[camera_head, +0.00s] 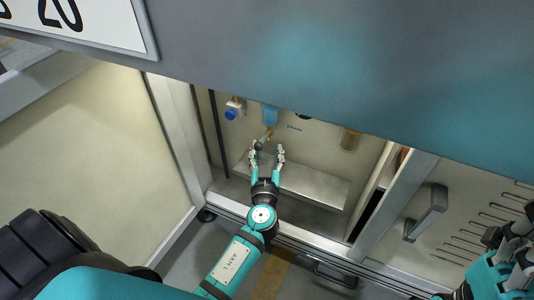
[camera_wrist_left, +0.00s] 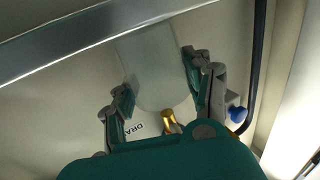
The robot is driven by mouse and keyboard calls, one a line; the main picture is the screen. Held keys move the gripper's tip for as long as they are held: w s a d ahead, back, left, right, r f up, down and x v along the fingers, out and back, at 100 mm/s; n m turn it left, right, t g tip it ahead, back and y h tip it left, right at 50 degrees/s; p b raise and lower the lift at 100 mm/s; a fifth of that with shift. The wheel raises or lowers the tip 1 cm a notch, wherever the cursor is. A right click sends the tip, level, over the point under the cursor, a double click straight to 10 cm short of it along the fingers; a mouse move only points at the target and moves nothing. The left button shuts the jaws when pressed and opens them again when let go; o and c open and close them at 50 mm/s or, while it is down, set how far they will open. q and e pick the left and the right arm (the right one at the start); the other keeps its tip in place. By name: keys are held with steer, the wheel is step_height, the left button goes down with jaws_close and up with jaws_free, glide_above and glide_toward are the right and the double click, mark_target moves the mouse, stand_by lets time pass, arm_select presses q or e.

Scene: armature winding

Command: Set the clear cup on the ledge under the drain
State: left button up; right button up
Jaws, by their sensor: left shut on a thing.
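The clear cup (camera_wrist_left: 158,72) shows in the left wrist view as a pale see-through shape between my left gripper's (camera_wrist_left: 160,82) fingers, which are shut on it. In the head view my left gripper (camera_head: 267,151) reaches into the open cabinet, but the cup is hard to make out there. The brass drain (camera_head: 268,133) is just beyond the fingertips, under a blue bowl (camera_head: 270,115). The drain also shows in the left wrist view (camera_wrist_left: 168,118), near the cup. The metal ledge (camera_head: 315,186) lies below and to the right of the gripper. My right gripper (camera_head: 510,240) is partly cut off.
A blue knob (camera_head: 231,114) is left of the drain, and a dark hose (camera_head: 219,135) runs down beside it. A brass-coloured cylinder (camera_head: 350,139) is on the right of the back wall. An open door (camera_head: 85,150) stands left. A handle (camera_head: 425,212) juts from the right panel.

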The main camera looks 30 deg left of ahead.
arm_select(q)
steer(key=o, duration=0.5)
steer(key=shift+f+b, duration=0.15)
steer(key=shift+b, duration=0.2)
steer(key=o, duration=0.5)
